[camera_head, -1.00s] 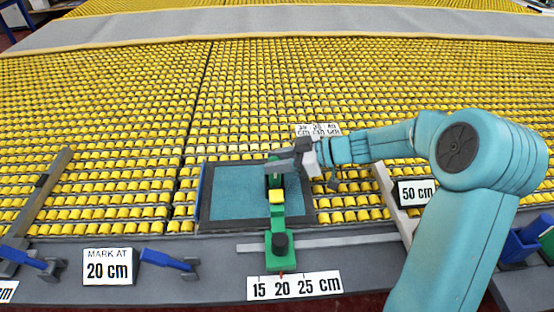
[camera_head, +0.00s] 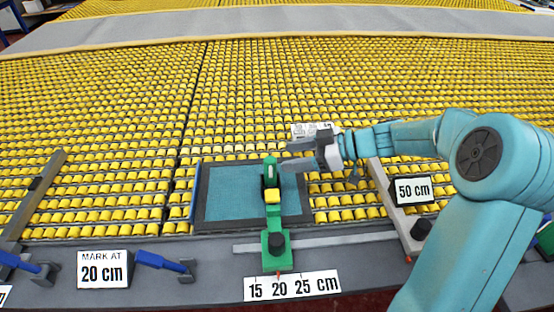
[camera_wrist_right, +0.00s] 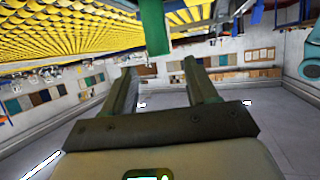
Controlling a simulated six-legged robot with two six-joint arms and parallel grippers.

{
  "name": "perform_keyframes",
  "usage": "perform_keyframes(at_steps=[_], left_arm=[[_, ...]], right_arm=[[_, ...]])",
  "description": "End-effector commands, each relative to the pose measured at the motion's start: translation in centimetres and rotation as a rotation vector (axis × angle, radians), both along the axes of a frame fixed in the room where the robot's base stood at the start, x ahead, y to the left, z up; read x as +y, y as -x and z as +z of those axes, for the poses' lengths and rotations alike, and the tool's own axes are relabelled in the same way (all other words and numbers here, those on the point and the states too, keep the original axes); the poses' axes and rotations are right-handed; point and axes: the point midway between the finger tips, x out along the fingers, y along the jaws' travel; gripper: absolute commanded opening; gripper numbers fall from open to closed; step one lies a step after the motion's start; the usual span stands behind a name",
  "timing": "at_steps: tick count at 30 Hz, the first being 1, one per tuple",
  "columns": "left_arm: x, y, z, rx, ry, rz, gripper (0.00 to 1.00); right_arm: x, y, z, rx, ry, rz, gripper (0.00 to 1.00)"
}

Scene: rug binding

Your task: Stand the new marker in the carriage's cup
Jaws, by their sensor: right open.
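The green carriage (camera_head: 272,222) lies across the near edge of the blue-green rug (camera_head: 235,190), with a yellow block (camera_head: 272,196) and a black knob (camera_head: 276,242) on it. At its far end an upright green piece (camera_head: 270,163) stands above a dark part, probably the marker in the cup; I cannot tell the two apart. My right gripper (camera_head: 288,156) is open and empty, just to the right of this piece. In the right wrist view a green piece (camera_wrist_right: 153,25) shows beyond the open fingers (camera_wrist_right: 158,68), apart from them. My left gripper is not in view.
A scale strip (camera_head: 292,286) reading 15, 20, 25 cm lies in front of the carriage. A "MARK AT 20 cm" sign (camera_head: 103,269) and blue-handled clamps (camera_head: 160,262) are at left. A "50 cm" sign (camera_head: 413,189) stands at right. Yellow rollers (camera_head: 100,130) fill the bed.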

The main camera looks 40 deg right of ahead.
Motion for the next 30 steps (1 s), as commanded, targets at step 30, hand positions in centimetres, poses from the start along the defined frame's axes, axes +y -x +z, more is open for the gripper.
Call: perform_keyframes(at_steps=[30], left_arm=[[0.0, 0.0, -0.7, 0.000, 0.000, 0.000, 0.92]], right_arm=[[-3.9, 4.1, 2.4, 0.001, -0.001, 0.001, 0.58]])
